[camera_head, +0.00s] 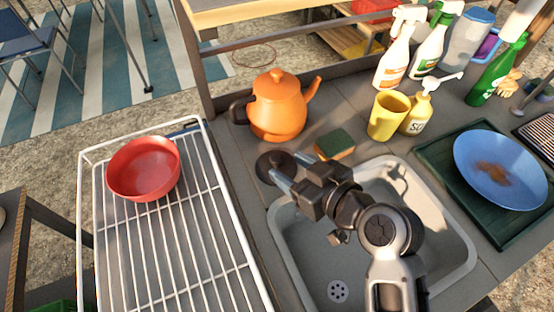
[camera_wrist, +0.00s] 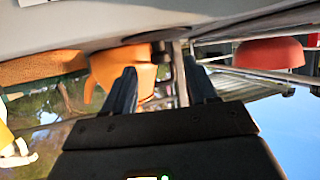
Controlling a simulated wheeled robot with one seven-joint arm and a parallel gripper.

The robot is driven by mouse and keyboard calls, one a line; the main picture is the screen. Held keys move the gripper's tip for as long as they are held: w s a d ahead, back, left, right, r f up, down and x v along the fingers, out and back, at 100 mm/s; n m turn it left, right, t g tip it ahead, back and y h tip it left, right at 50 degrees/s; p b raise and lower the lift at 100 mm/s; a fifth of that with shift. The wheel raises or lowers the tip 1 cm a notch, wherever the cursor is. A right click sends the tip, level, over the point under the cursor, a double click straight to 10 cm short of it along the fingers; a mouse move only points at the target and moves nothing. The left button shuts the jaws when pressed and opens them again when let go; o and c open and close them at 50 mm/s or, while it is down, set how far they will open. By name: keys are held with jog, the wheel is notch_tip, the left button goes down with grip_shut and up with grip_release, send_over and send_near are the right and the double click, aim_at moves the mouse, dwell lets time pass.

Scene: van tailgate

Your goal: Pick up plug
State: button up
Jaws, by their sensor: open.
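The plug (camera_head: 272,165) is a dark round disc with a raised middle, lying on the grey counter by the sink's upper left corner. It also shows in the wrist view as a thin dark edge (camera_wrist: 153,36) against the counter. My gripper (camera_head: 285,168) is open, its two bluish fingers reaching over the sink's corner to the plug's right side. In the wrist view the open fingers (camera_wrist: 160,82) point toward the plug. The head view does not clearly show whether they touch it.
An orange teapot (camera_head: 278,108) stands just behind the plug, and a sponge (camera_head: 335,145) lies to its right. The sink (camera_head: 440,215) is under my arm. A white rack (camera_head: 165,240) with a red bowl (camera_head: 144,167) is left. A yellow cup (camera_head: 386,117) and bottles stand behind.

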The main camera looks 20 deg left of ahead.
aim_at(279, 160)
jog(key=p+x, duration=0.1)
jog(key=x, duration=0.4)
jog(key=shift+w+a, duration=0.2)
jog(key=shift+a, duration=0.2)
jog(key=c, duration=1)
jog(key=shift+c, duration=0.2)
